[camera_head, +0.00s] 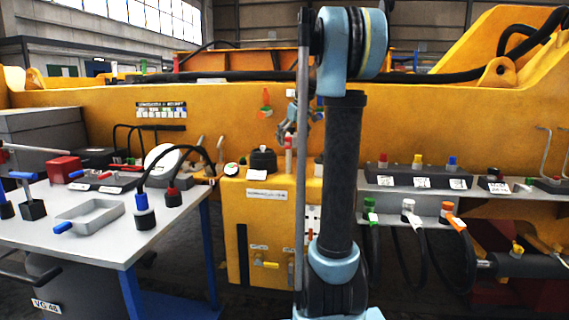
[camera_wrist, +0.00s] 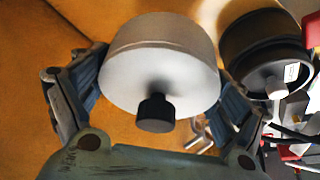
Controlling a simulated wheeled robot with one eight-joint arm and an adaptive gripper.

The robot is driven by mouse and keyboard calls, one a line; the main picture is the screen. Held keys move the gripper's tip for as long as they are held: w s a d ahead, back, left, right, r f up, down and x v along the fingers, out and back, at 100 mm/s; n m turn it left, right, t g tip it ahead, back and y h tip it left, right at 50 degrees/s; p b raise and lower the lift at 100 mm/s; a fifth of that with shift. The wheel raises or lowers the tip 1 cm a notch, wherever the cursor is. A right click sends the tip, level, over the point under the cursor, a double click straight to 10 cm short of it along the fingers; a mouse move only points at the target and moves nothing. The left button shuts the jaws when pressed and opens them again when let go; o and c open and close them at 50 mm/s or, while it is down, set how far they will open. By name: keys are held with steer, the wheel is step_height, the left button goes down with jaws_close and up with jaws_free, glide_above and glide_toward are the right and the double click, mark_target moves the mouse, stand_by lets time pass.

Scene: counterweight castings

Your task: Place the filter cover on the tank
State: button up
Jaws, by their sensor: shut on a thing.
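The filter cover, a pale round drum with a black knob, fills the middle of the wrist view (camera_wrist: 160,65). The fingers of my gripper (camera_wrist: 155,95) close on it from both sides. In the head view my gripper (camera_head: 291,120) shows small beside a grey pole; I cannot make out the cover there. The yellow tank (camera_head: 270,220) stands on the floor at centre, partly behind the pole and my arm. A black round cap (camera_head: 262,160) sits on its top. In the wrist view a black round part with a pale knob (camera_wrist: 265,50) lies right of the held cover.
A grey-topped table (camera_head: 105,215) at left carries a shallow tray (camera_head: 90,215), a red box (camera_head: 64,169) and hoses with blue and red ends. A grey shelf (camera_head: 425,205) at right holds coloured connectors. A large yellow machine frame (camera_head: 430,125) runs behind.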

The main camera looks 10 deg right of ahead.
mark_target(298, 136)
steer(key=shift+f, duration=4.05)
steer(key=o, duration=1.1)
steer(key=shift+f, duration=0.1)
steer(key=shift+c, duration=0.2)
steer(key=shift+v, duration=3.85)
